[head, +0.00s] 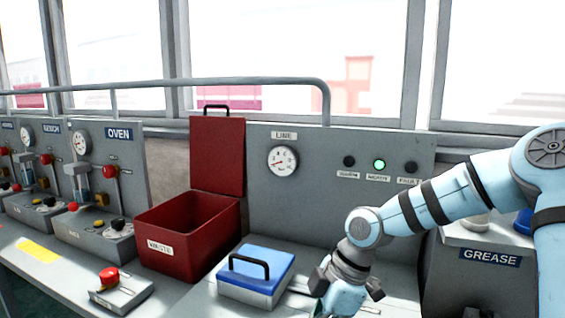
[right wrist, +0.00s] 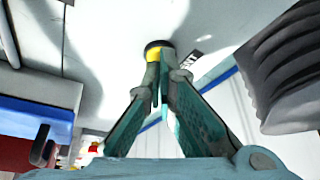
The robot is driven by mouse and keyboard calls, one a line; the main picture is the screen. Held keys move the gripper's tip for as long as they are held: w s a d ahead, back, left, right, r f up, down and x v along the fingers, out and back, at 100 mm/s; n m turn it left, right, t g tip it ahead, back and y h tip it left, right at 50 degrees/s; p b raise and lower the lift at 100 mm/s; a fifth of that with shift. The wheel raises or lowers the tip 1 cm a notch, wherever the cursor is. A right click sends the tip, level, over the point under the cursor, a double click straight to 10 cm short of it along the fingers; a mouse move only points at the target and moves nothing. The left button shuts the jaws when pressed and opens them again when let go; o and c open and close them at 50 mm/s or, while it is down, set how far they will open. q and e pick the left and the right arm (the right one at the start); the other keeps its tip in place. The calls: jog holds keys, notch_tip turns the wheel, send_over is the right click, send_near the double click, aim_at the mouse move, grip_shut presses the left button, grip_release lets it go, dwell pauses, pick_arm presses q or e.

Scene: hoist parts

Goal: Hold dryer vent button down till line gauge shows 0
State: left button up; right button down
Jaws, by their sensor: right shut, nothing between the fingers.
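The line gauge (head: 282,161) is a round white dial under a LINE label on the grey back panel. Its needle is too small to read surely. My right gripper (head: 343,298) points down over the bench in front of that panel, its fingertips hidden in the head view. In the right wrist view the gripper (right wrist: 160,82) is shut and empty. A yellow button with a black rim (right wrist: 155,50) shows just beyond its fingertips, partly covered by them. I cannot tell whether they touch or whether the button is down. My left gripper is out of view.
A blue-lidded box (head: 256,272) stands left of my right gripper, with an open red waste bin (head: 188,228) behind it. A green lamp (head: 379,165) glows between two dark ones. A GREASE container (head: 486,262) stands at right. A red-knobbed control (head: 110,280) is front left.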

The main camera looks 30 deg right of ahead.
dwell(0.6)
notch_tip(320, 180, up, 7)
jog(key=p, duration=0.4)
jog(key=shift+p, duration=0.3)
dwell(1.1)
